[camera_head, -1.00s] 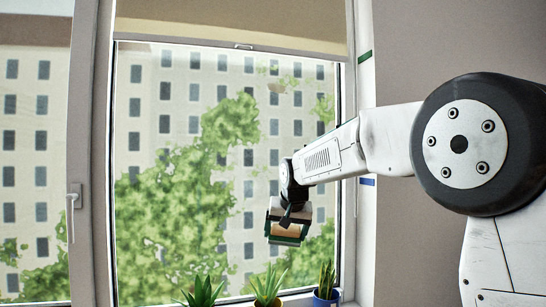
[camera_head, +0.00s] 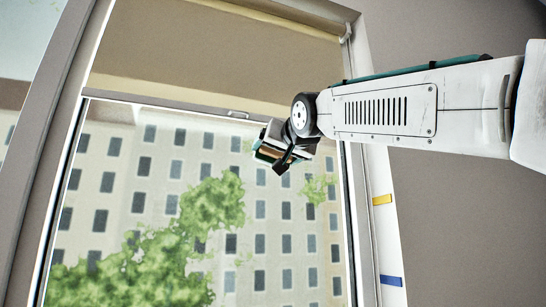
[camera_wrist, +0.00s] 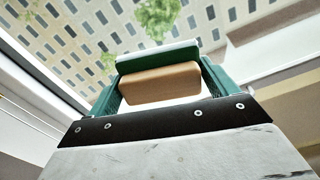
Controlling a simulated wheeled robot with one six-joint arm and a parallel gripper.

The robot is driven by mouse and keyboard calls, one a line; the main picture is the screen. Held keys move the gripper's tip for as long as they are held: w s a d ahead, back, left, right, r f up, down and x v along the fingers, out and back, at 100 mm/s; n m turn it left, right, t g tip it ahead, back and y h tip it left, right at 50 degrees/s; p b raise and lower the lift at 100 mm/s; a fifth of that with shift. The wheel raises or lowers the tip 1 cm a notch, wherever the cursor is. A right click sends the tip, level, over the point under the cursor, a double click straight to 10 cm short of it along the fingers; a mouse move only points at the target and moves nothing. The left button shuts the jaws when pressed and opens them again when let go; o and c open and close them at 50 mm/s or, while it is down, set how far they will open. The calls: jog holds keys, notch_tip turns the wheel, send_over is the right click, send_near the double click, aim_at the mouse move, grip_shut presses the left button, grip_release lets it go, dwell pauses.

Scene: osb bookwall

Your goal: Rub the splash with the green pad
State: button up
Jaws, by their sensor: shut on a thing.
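My gripper (camera_head: 284,151) is shut on the green pad (camera_head: 267,153) near the top of the window pane. In the wrist view the pad (camera_wrist: 156,56) has a tan block on the near side and a green and pale layer on the far side. The block sits between the two green fingers of my gripper (camera_wrist: 161,84). I cannot tell whether the pad touches the glass. The splash does not show clearly now; my gripper may cover it. A faint brownish blotch was on the upper pane in the earlier head view.
The window pane (camera_head: 220,255) shows buildings and trees behind it. A tan blind (camera_head: 215,60) with a small pull on its lower bar hangs just above my gripper. The white frame's right side (camera_head: 361,230) is close by. Yellow and blue marks lie further right.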

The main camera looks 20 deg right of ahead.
aim_at(263, 165)
jog(key=shift+w+d, duration=0.15)
jog(key=shift+w, duration=2.85)
jog(key=shift+w, duration=0.95)
jog(key=shift+d, duration=3.7)
jog(key=shift+a, duration=3.8)
jog(key=shift+s, duration=3)
